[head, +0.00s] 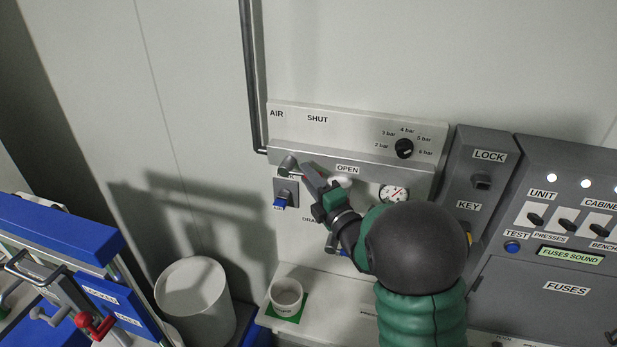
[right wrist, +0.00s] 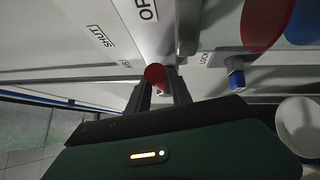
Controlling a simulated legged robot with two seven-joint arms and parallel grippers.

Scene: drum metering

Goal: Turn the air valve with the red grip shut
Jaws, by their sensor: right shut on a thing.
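The air panel (head: 440,132) is on the wall, with SHUT marked above and OPEN marked lower and to the right. The air valve's round grey hub (head: 287,163) shows at the panel's lower left. My right gripper (head: 312,176) is at the valve, just left of the OPEN label. In the right wrist view the red grip (right wrist: 155,75) sits between the two fingers, which are shut on it. The gripper hides most of the lever in the head view, so its exact angle is hard to tell. My left gripper is not in view.
A small plate with a blue knob (head: 280,203) is just below the valve. A dial (head: 404,148) and a gauge (head: 393,194) are to the right. A white cup (head: 286,296) stands on the ledge below. A bin (head: 195,300) and a blue cabinet (head: 70,236) are at left.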

